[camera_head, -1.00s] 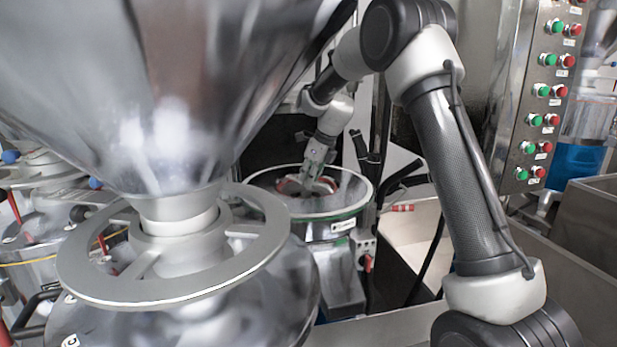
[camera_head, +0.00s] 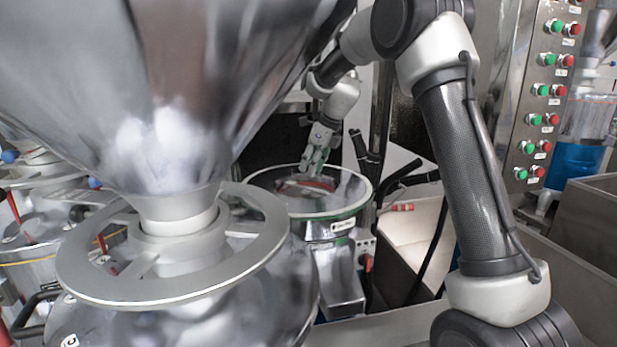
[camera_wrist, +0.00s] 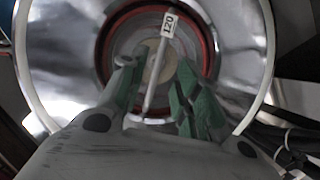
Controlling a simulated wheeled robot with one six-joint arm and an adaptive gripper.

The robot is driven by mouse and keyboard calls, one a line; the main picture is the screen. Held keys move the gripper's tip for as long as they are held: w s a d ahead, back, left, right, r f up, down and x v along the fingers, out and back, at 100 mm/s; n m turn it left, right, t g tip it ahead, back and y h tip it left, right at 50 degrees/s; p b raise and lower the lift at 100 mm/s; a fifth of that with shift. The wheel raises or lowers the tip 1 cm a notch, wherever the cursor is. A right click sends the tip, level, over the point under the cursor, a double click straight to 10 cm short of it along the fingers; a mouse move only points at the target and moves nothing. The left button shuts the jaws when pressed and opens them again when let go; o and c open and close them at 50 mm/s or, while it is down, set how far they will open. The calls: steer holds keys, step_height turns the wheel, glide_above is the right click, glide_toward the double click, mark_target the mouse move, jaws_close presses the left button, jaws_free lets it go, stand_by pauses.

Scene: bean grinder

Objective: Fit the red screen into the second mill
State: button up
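The red screen (camera_wrist: 208,45) is a red-rimmed ring with a pale handle bar (camera_wrist: 156,75) tagged "120" across it. It lies inside the round steel bowl of the mill (camera_wrist: 240,60) in the wrist view. In the head view the red rim (camera_head: 318,184) shows low inside the mill's open top (camera_head: 335,207). Whether it sits fully level cannot be told. My gripper (camera_wrist: 155,80) is above the bowl with its green-padded fingers spread, the bar visible between and beyond them. In the head view my gripper (camera_head: 314,160) is over the mill's mouth and holds nothing.
A large steel hopper (camera_head: 180,90) with a spoked ring (camera_head: 90,275) fills the left foreground. Dark handles (camera_head: 400,183) stand right of the mill. A button panel (camera_head: 535,110) and steel bins (camera_head: 590,225) are at the right.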

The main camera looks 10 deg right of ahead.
steer(key=v, duration=0.8)
steer(key=s+d+r+n+h, duration=0.1)
steer(key=s+d+r+n, duration=0.2)
steer(key=s+n, duration=0.5)
steer(key=s+d+r+n, duration=0.2)
steer(key=s+d+n, duration=0.1)
steer(key=s, duration=0.8)
steer(key=s+d+f+n+h, duration=0.1)
steer(key=s+d+f+n, duration=0.1)
steer(key=s+n, duration=0.6)
steer(key=s+d+f+n+t+h, duration=0.1)
steer(key=s+d+f+n, duration=0.2)
steer(key=s, duration=1.2)
step_height(320, 180, down, 2)
steer(key=n, duration=0.5)
steer(key=shift+f, duration=0.25)
